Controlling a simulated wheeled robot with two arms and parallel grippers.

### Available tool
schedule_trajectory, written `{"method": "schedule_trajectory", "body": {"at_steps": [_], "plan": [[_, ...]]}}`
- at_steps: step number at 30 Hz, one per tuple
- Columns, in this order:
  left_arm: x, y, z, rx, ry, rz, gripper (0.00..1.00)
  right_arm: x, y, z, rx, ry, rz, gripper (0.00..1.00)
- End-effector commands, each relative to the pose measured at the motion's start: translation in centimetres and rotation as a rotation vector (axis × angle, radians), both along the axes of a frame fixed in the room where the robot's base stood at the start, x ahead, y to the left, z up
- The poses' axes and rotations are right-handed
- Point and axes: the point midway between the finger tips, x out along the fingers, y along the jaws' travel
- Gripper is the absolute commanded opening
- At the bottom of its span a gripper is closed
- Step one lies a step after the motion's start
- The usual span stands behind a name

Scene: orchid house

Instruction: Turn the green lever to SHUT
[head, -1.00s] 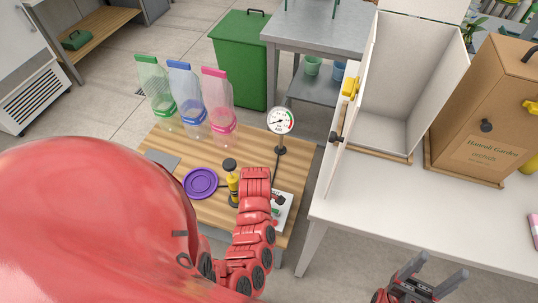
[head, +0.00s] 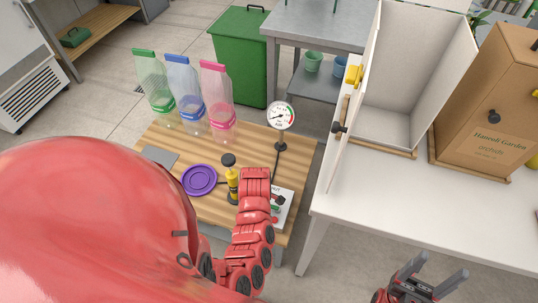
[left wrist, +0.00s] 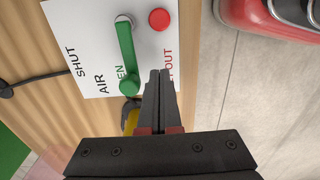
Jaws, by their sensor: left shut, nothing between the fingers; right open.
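The green lever (left wrist: 127,58) shows in the left wrist view on a white panel (left wrist: 77,28). It turns on a round pivot at its upper end, and its knob lies over the word OPEN, hiding part of it. The word SHUT is to the left. My left gripper (left wrist: 158,76) is shut and empty, just right of the lever's knob; I cannot tell if they touch. In the head view my left arm hides this gripper and much of the panel (head: 287,212). My right gripper (head: 432,272) is open and empty at the bottom right, beside the white table.
A red button (left wrist: 159,19) is on the panel, right of the pivot. On the wooden bench (head: 228,221) are a pressure gauge (head: 281,115), a yellow-and-black pump (head: 232,182), a purple disc (head: 199,180) and three clear bags (head: 186,98). The white table (head: 400,210) carries an open white box.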

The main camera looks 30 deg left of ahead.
Motion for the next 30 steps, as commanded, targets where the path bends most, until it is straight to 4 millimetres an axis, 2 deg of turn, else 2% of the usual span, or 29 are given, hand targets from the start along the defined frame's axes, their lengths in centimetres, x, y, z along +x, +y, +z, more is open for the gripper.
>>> {"method": "schedule_trajectory", "body": {"at_steps": [12, 24, 30], "plan": [[1.6, 1.1, -0.2, 0.001, -0.002, 0.0, 0.0, 0.0, 0.0, -1.7, 0.0, 0.0, 0.0, 0.69], [1.8, 1.2, 0.0, 0.0, -0.001, 0.0, 0.0, 0.0, 0.0, -1.7, 0.0, 0.0, 0.0, 0.69], [2.3, 1.4, -0.2, 0.0, -0.002, 0.0, 0.0, 0.0, 0.0, -2.4, 0.0, 0.0, 0.0, 0.69]]}}
